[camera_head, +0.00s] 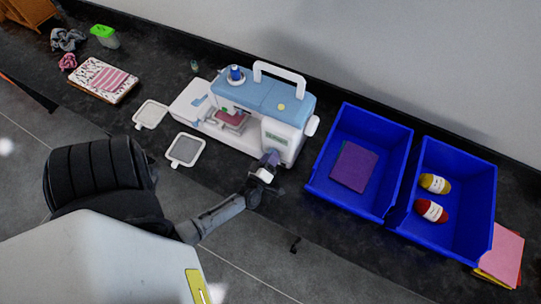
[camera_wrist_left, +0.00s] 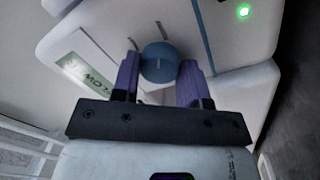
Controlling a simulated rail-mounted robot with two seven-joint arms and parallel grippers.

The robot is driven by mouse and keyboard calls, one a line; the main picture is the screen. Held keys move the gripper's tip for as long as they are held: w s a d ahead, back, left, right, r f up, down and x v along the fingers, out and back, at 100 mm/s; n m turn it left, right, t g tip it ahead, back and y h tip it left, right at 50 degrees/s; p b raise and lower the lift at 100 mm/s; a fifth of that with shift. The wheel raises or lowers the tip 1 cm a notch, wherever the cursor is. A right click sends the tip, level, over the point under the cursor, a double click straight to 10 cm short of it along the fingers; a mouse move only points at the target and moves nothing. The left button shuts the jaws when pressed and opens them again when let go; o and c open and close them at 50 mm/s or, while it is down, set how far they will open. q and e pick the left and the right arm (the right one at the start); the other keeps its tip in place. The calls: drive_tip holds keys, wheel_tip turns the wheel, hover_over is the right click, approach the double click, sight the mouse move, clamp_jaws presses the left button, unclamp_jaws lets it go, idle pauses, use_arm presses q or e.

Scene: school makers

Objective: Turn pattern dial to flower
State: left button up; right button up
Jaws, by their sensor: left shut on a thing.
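A blue and white sewing machine (camera_head: 260,110) stands on the dark counter. Its round blue dial (camera_wrist_left: 159,62) shows in the left wrist view, with a short light mark on its face. My left gripper (camera_head: 269,162) is at the front of the machine's right end. In the left wrist view its purple fingers (camera_wrist_left: 160,75) stand on both sides of the dial and are shut on it. A label plate (camera_wrist_left: 85,75) lies left of the dial, with its text partly legible. I cannot make out a flower symbol. My right gripper is not in view.
Two blue bins stand to the right, one with purple cloth (camera_head: 354,167), the other with yarn balls (camera_head: 432,198). Two embroidery hoops (camera_head: 185,150) lie left of the machine. Folded fabric (camera_head: 103,80) lies further left.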

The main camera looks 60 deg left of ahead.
use_arm(q)
drive_tip(key=shift+m, duration=0.4)
drive_tip(key=o, duration=0.9)
drive_tip(key=shift+b+v, duration=0.7)
drive_tip(key=shift+v, duration=6.2)
drive_tip(key=shift+f, duration=0.1)
